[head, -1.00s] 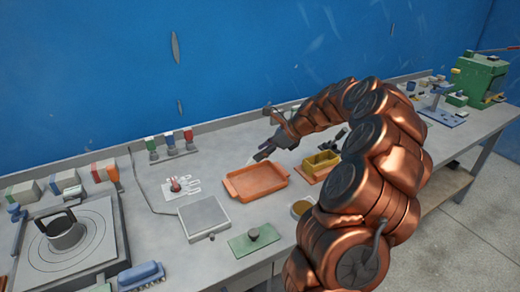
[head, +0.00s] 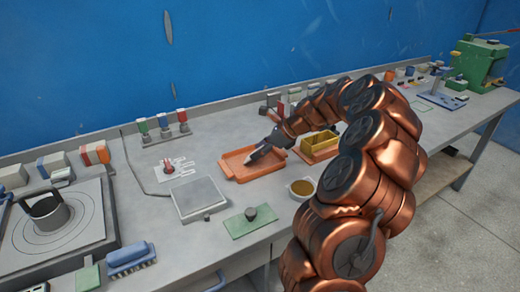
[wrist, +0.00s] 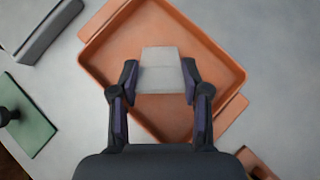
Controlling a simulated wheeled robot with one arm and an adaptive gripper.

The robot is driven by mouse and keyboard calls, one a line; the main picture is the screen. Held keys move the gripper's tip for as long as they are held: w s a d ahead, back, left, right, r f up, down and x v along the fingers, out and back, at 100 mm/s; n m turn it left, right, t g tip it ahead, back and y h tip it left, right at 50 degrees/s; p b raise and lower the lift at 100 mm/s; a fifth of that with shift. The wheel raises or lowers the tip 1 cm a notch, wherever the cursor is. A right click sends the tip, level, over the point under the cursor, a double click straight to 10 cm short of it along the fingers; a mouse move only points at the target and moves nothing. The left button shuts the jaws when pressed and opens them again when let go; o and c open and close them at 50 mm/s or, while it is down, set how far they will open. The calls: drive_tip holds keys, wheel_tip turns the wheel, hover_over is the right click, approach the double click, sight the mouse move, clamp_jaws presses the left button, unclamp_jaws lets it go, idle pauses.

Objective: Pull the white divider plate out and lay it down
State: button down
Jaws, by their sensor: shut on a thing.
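The white divider plate (wrist: 160,68) is between the fingertips of my gripper (wrist: 160,84) in the wrist view. My gripper is shut on it, one finger at each side. In the head view my gripper (head: 262,148) is over the orange tray (head: 238,176), which also shows in the wrist view (wrist: 98,55). I cannot tell whether the plate touches the tray floor. The yellow mould (head: 320,144) stands on an orange base to the right of the tray.
A grey scale (head: 199,197) is left of the tray. A green plate with a dark knob (head: 249,219) and a bowl of brown contents (head: 302,188) are in front. A rack of coloured bottles (head: 163,129) stands behind. My arm hides part of the bench on the right.

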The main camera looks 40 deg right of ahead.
idle(0.4)
drive_tip(key=shift+c, duration=2.3)
unclamp_jaws()
drive_tip(key=v, duration=1.2)
